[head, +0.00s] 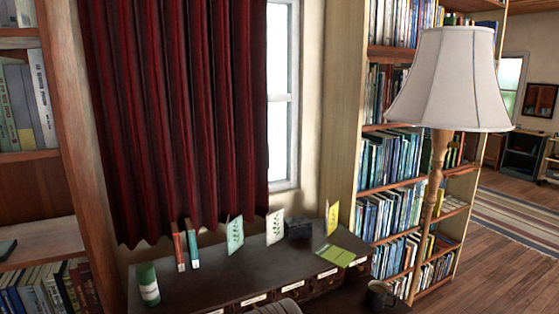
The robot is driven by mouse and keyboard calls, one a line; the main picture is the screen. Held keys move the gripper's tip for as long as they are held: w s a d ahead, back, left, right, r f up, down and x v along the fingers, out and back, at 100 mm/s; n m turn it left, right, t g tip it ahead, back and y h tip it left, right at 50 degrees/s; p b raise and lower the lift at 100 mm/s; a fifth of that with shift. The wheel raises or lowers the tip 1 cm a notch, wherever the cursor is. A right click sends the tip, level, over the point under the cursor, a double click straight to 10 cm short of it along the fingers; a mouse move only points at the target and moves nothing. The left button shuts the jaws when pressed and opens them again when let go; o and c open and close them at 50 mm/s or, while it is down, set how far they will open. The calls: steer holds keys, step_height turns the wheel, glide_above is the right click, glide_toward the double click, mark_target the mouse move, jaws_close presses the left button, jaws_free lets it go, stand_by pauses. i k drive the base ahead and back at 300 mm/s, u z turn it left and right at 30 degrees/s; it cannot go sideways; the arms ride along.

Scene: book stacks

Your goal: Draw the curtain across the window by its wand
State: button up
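A dark red pleated curtain (180,110) hangs in the head view, left of centre. It covers the left part of the window (284,100); a bright strip of pane and white frame shows to the right of the curtain's edge. The curtain's lower hem hangs just behind the back of a dark cabinet. I cannot make out a wand against the folds, and the curtain's top is outside the picture. My gripper is not in view.
The dark cabinet (215,285) with labelled drawers stands below the window, bearing upright cards, a green cylinder (148,285) and a dark box (298,228). Bookshelves flank the window. A floor lamp (450,80) stands at right. Open wooden floor lies beyond it.

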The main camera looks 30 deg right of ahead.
mark_target(256, 13)
steer(key=k, duration=0.3)
steer(key=z, duration=2.15)
steer(key=i, duration=1.25)
steer(key=u, duration=2.05)
